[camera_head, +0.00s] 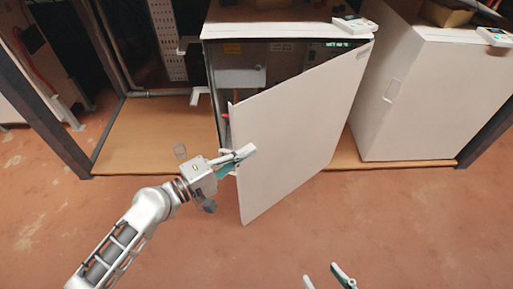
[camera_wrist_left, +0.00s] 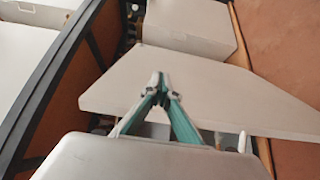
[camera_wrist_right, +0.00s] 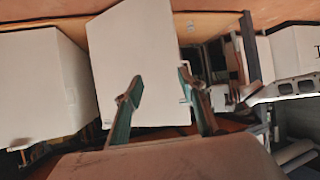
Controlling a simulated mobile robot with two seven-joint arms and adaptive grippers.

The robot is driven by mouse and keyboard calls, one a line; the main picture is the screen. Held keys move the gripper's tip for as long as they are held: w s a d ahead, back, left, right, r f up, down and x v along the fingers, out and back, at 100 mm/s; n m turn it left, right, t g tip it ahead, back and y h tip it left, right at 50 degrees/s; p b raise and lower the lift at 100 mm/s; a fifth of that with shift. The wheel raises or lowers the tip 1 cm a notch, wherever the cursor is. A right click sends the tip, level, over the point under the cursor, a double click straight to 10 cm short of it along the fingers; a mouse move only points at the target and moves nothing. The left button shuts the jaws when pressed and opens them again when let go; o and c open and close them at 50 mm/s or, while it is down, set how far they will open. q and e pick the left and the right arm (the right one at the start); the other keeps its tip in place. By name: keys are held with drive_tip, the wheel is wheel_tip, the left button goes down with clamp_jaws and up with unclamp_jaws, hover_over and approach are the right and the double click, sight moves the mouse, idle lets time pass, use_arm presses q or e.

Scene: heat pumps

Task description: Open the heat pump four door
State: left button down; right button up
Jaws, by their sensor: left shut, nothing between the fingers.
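The white heat pump cabinet (camera_head: 270,15) in the middle has its door (camera_head: 300,125) swung partly open, with the free edge at the left. The inside shows a grey box (camera_head: 241,77) and a small green-lit display (camera_head: 337,44). My left gripper (camera_head: 246,154) is shut and empty at the door's free edge; I cannot tell whether it touches the door. In the left wrist view its closed fingertips (camera_wrist_left: 158,80) lie over the white door panel (camera_wrist_left: 205,92). My right gripper (camera_head: 320,274) is open and low in front. In the right wrist view the door (camera_wrist_right: 140,55) appears beyond its spread fingers (camera_wrist_right: 158,82).
Another white heat pump (camera_head: 430,95) stands shut at the right. Small white devices lie on the cabinet tops, one of them on the middle one (camera_head: 354,25). A dark frame post (camera_head: 45,105) stands at the left. The reddish floor in front (camera_head: 400,230) is clear.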

use_arm(q)
drive_tip(key=a+n+t+y+p, duration=0.2)
drive_tip(key=a+y+p, duration=0.1)
drive_tip(key=a, duration=0.6)
drive_tip(key=r+n+t+y+p, duration=0.1)
drive_tip(key=n+t+y+p, duration=0.1)
drive_tip(key=p, duration=0.1)
hover_over(223, 150)
drive_tip(key=shift+r, duration=0.15)
drive_tip(key=shift+s+d+f, duration=0.3)
drive_tip(key=shift+s+d, duration=0.05)
drive_tip(key=shift+s, duration=0.2)
use_arm(e)
drive_tip(key=shift+n+g+h, duration=0.5)
drive_tip(key=shift+h, duration=0.1)
drive_tip(key=d, duration=0.1)
drive_tip(key=s+d+f, duration=0.1)
drive_tip(key=d, duration=0.1)
drive_tip(key=s+d+f, duration=0.1)
drive_tip(key=d, duration=0.1)
